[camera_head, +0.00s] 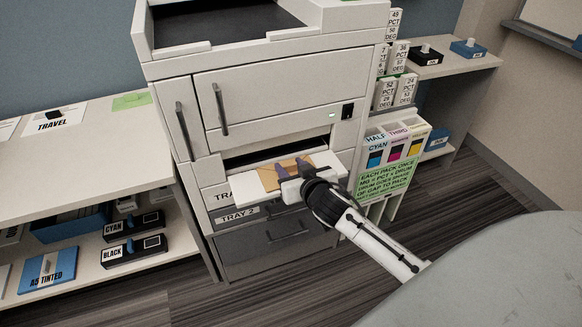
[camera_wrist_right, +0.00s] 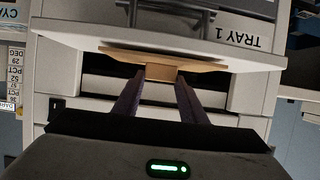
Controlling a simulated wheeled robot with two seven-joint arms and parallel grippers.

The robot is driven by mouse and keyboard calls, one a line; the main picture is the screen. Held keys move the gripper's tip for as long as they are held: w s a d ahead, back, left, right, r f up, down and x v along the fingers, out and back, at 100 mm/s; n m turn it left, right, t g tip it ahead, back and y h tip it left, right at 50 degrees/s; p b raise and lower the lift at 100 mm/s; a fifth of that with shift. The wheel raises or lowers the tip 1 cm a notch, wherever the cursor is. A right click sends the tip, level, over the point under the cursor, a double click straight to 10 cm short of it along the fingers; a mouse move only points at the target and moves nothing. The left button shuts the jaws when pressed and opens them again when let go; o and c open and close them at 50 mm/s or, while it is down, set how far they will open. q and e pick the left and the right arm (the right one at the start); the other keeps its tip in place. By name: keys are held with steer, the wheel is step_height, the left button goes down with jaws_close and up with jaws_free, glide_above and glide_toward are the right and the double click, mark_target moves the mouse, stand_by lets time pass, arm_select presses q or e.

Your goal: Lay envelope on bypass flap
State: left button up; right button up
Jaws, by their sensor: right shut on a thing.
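A tan envelope (camera_head: 270,178) lies over the pale open flap (camera_head: 236,186) on the front of the white printer, below its dark slot. My right gripper (camera_head: 294,169) is shut on the envelope at its near edge. In the right wrist view the envelope (camera_wrist_right: 203,65) runs from between the two dark fingers (camera_wrist_right: 155,85) along the flap (camera_wrist_right: 80,40). Whether the envelope rests flat on the flap or sits slightly above it, I cannot tell. My left gripper is not in view.
A shelf unit (camera_head: 95,160) with black and blue boxes stands at the left. A sign rack (camera_head: 392,160) stands close to the printer's right side. Open floor (camera_head: 300,295) lies in front.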

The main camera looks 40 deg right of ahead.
steer(key=shift+f, duration=0.35)
steer(key=o, duration=1)
steer(key=shift+r, duration=0.3)
steer(key=shift+s+a+r, duration=0.1)
steer(key=shift+s+r, duration=0.1)
steer(key=shift+r, duration=0.05)
steer(key=p+v, duration=0.2)
steer(key=v, duration=0.9)
steer(key=s+a+f+n+g+y, duration=0.1)
steer(key=s+a+f+y, duration=0.1)
steer(key=s+a+f, duration=0.3)
steer(key=s+a+f+n+g+y, duration=0.1)
steer(key=s+a+f+n+g, duration=0.1)
steer(key=s+a+f, duration=0.4)
steer(key=s+a+f+n+g+y, duration=0.1)
steer(key=s+a+f+y, duration=0.1)
steer(key=s+a+f, duration=0.4)
steer(key=shift+s+f+n+g+y, duration=0.3)
steer(key=shift+s+f+n, duration=0.15)
steer(key=shift+f, duration=0.2)
